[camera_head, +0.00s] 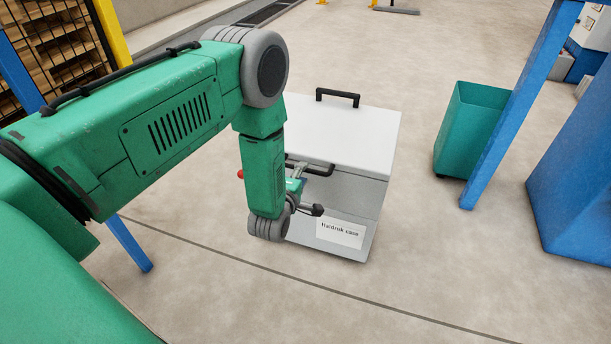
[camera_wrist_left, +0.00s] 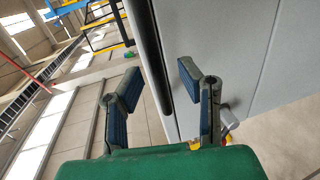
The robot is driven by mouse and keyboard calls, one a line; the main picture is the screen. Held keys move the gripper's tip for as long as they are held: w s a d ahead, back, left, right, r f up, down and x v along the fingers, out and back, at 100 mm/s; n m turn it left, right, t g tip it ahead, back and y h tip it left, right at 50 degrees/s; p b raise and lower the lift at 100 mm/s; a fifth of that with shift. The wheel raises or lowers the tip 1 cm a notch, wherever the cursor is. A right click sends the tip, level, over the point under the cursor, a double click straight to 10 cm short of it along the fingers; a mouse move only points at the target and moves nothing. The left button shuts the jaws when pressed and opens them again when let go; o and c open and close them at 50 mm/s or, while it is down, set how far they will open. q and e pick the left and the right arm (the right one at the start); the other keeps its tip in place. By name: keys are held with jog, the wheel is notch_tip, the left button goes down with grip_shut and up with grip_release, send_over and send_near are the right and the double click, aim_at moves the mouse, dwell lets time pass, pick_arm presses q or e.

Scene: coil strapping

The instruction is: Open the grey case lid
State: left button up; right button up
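The grey case (camera_head: 355,200) stands on the floor with a white label reading "Haldruk case" on its front. Its pale lid (camera_head: 350,130) looks shut and has a black handle (camera_head: 338,97) on top near the back. A second black handle (camera_head: 318,169) sits at the upper front edge, partly hidden by my left arm. My left gripper (camera_head: 304,177) is at this front handle. In the left wrist view, its fingers (camera_wrist_left: 160,79) are apart, with the dark handle bar (camera_wrist_left: 148,60) showing between them; contact cannot be told. My right gripper is not in view.
A red knob (camera_head: 240,174) shows left of the case, partly behind my arm. A green bin (camera_head: 470,130) and a slanting blue post (camera_head: 515,110) stand to the right, with a large blue block (camera_head: 580,170) beyond. The floor before the case is clear.

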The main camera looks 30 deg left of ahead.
pick_arm(q)
jog(key=shift+w+f+b, duration=0.15)
jog(key=shift+w+b, duration=0.2)
jog(key=shift+w, duration=0.95)
jog(key=shift+a, duration=0.15)
grip_shut()
